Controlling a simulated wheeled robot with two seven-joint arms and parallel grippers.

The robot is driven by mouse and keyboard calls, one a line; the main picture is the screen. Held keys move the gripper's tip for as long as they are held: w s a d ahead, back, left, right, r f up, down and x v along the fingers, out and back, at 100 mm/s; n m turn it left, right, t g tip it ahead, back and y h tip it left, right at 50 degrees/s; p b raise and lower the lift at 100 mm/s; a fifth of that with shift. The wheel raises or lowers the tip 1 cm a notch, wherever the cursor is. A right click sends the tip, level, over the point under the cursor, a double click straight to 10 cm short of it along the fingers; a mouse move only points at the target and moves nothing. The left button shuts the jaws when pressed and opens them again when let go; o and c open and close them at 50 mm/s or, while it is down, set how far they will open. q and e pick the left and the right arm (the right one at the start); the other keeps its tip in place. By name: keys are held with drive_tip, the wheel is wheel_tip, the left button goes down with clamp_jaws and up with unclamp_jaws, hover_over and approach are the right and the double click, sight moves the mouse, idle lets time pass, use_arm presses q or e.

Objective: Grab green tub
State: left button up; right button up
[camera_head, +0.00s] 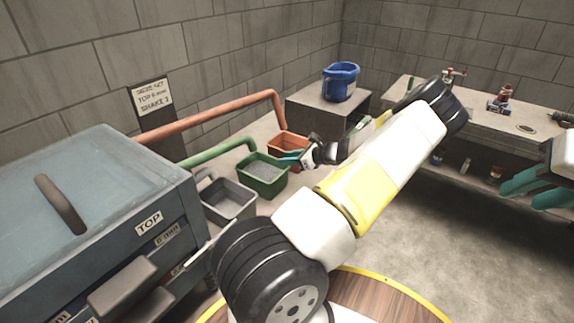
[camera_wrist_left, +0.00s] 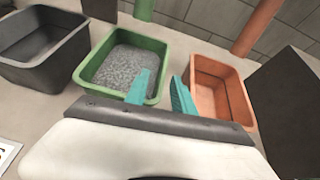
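The green tub (camera_head: 264,188) stands on the floor, holding grey granular material; it also shows in the left wrist view (camera_wrist_left: 91,85). My left gripper (camera_head: 291,158) is by its right side. In the left wrist view my left gripper (camera_wrist_left: 162,88) is open and empty. One teal finger overlaps the tub's inside near the right wall, and the other is outside, towards the orange tub. I cannot tell how far the fingertips are above the rim. My right gripper (camera_head: 534,188) is open and empty at the right edge, away from the tubs.
A grey tub (camera_head: 229,207) stands left of the green tub, and an orange tub (camera_wrist_left: 212,103) right of it. Green (camera_head: 222,150) and orange (camera_head: 220,115) pipes run above. A blue bucket (camera_head: 341,82) sits on a block. A drawer cabinet (camera_head: 110,200) fills the left.

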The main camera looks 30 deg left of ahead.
sight(272, 158)
use_arm(q)
drive_tip(key=shift+m+t+y, duration=0.3)
drive_tip(key=shift+m+y, duration=0.1)
drive_tip(key=shift+m, duration=0.2)
drive_tip(key=x, duration=0.7)
drive_tip(key=shift+w+a+f, duration=0.15)
drive_tip(key=shift+a+f, duration=0.05)
drive_tip(key=shift+f, duration=0.1)
drive_tip(key=shift+w+a+f, duration=0.1)
drive_tip(key=shift+a+f, duration=0.05)
drive_tip(key=shift+a, duration=0.2)
clamp_jaws()
idle(0.3)
